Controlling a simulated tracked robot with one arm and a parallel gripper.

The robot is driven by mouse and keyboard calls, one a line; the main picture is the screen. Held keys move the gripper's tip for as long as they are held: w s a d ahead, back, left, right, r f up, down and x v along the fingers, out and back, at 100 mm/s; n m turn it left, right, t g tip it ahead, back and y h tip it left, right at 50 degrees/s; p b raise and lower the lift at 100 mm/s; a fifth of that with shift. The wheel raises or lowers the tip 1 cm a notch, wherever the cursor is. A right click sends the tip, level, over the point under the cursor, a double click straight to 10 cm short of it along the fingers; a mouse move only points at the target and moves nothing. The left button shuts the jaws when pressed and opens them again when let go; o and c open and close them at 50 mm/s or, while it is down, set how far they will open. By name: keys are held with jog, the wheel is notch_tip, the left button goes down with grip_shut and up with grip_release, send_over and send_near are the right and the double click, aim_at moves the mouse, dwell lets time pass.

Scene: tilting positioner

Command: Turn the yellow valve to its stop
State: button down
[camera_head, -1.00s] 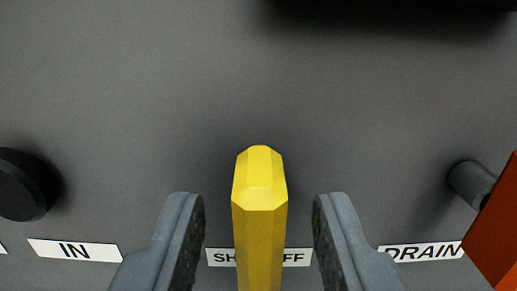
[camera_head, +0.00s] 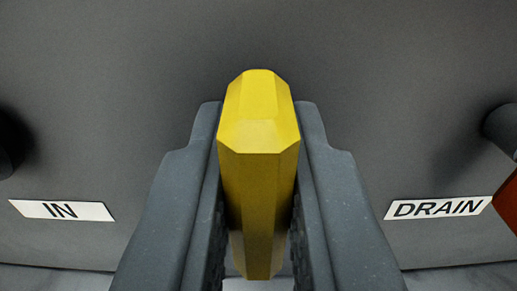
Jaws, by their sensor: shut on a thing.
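The yellow valve handle (camera_head: 258,150) is a faceted bar in the middle of the camera_head view, pointing straight toward the top and bottom of the picture. My gripper (camera_head: 258,130) has one grey finger on each side of the handle. The fingers are shut on it, with its upper end standing slightly above the fingertips. The label behind the handle and the valve's mount are hidden by the handle and the fingers.
A dark grey panel fills the background. An IN label (camera_head: 62,210) is at left, with a black knob (camera_head: 8,145) above it at the edge. A DRAIN label (camera_head: 438,207) is at right, beside an orange-red part (camera_head: 508,205) and a dark stub (camera_head: 503,128).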

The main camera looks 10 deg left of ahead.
jog(key=shift+m, duration=0.4)
jog(key=m+b, duration=0.1)
jog(key=m, duration=0.1)
jog(key=m+b, duration=0.1)
jog(key=m, duration=0.1)
jog(key=shift+d+f, duration=0.15)
jog(key=m+b, duration=0.2)
jog(key=m, duration=0.2)
jog(key=shift+d+f+m+b, duration=0.1)
jog(key=shift+f+m+b, duration=0.05)
jog(key=shift+m+b, duration=0.15)
jog(key=m+b, duration=0.2)
jog(key=m, duration=0.3)
jog(key=shift+f+b, duration=0.2)
jog(key=shift+b, duration=0.1)
jog(key=shift+d+m+b, duration=0.1)
jog(key=shift+m+b, duration=0.55)
jog(key=shift+m, duration=1.05)
jog(key=c, duration=1.4)
grip_release()
jog(key=shift+w, duration=0.1)
jog(key=shift+c, duration=0.2)
jog(key=shift+r, duration=0.1)
